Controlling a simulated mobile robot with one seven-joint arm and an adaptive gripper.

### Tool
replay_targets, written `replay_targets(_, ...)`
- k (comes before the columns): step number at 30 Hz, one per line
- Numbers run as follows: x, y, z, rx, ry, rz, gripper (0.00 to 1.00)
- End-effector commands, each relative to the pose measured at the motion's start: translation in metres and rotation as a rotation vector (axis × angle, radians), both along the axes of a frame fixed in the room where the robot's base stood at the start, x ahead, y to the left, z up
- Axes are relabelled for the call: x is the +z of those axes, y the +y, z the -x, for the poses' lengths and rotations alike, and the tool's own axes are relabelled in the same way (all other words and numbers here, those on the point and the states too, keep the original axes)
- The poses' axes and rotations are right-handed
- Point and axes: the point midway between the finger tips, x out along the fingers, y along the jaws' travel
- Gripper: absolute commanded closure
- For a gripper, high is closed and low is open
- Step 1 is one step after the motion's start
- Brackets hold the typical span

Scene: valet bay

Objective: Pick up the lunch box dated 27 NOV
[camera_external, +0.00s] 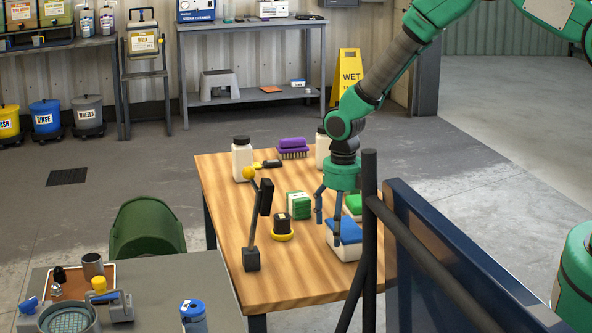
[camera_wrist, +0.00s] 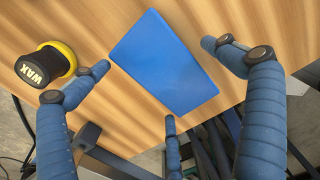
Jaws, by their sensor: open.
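A white lunch box with a blue lid (camera_external: 345,232) sits near the right edge of the wooden table. Its flat blue lid (camera_wrist: 163,62) fills the middle of the wrist view. A second white box with a green lid (camera_external: 354,203) stands just behind it, partly hidden by my gripper. No date label is readable on either box, so I cannot tell which one is dated 27 NOV. My gripper (camera_external: 330,226) points down at the blue-lidded box. Its blue fingers are spread and empty around the lid in the wrist view (camera_wrist: 165,78); contact cannot be judged.
A black wax pot (camera_external: 282,224) with a yellow base stands to the left. A blue panel (camera_external: 440,250) borders the right.

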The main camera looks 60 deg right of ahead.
Motion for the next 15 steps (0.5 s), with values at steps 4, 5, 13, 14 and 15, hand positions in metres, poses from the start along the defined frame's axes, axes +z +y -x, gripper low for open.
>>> replay_targets(4, -0.021, 0.0, 0.001, 0.0, 0.002, -0.001, 0.0)
replay_targets(5, -0.024, 0.0, 0.001, 0.0, 0.002, -0.001, 0.0)
replay_targets(13, -0.032, 0.0, 0.0, 0.0, 0.0, 0.0, 0.0)
replay_targets(14, -0.032, 0.0, 0.0, 0.0, 0.0, 0.0, 0.0)
replay_targets(15, -0.032, 0.0, 0.0, 0.0, 0.0, 0.0, 0.0)
